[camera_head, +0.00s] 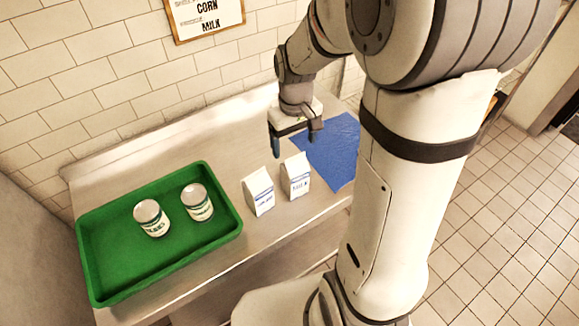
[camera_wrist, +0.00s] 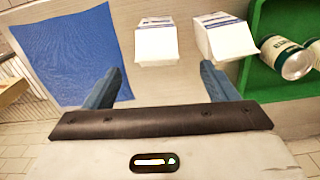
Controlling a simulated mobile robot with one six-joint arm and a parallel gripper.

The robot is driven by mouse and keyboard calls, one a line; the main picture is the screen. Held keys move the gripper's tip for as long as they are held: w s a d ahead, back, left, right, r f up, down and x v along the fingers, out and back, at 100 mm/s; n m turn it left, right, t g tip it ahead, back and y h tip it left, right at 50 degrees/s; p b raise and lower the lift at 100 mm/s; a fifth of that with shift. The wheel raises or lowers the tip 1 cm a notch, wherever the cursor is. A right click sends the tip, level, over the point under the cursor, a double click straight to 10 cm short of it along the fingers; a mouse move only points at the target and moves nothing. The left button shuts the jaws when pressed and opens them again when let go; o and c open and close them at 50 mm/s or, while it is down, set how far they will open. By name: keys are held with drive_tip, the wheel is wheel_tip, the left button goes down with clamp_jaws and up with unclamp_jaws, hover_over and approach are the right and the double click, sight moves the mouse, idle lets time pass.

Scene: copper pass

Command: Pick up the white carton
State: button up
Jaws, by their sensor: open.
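Two white cartons with blue print stand side by side on the metal counter. The left carton (camera_head: 259,193) is nearer the green tray, and the right carton (camera_head: 296,177) is nearer the blue mat. In the wrist view the carton by the mat (camera_wrist: 156,43) lies ahead between my fingers, and the other carton (camera_wrist: 226,39) is to its right. My gripper (camera_head: 295,145) is open and empty, above and behind the cartons, apart from them. Its two blue fingers (camera_wrist: 161,72) show in the wrist view.
A green tray (camera_head: 95,285) holds two cans (camera_head: 151,218) (camera_head: 197,202) on the left of the counter. A flat blue mat (camera_head: 335,150) lies on the right. A tiled wall with a framed sign (camera_head: 205,17) stands behind. Bare counter (camera_head: 240,130) lies behind the cartons.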

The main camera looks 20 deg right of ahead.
sight(295, 156)
wheel_tip(295, 156, down, 7)
drive_tip(key=shift+w+d+r+p, duration=0.15)
drive_tip(key=shift+p, duration=0.3)
drive_tip(key=shift+c, duration=0.6)
clamp_jaws()
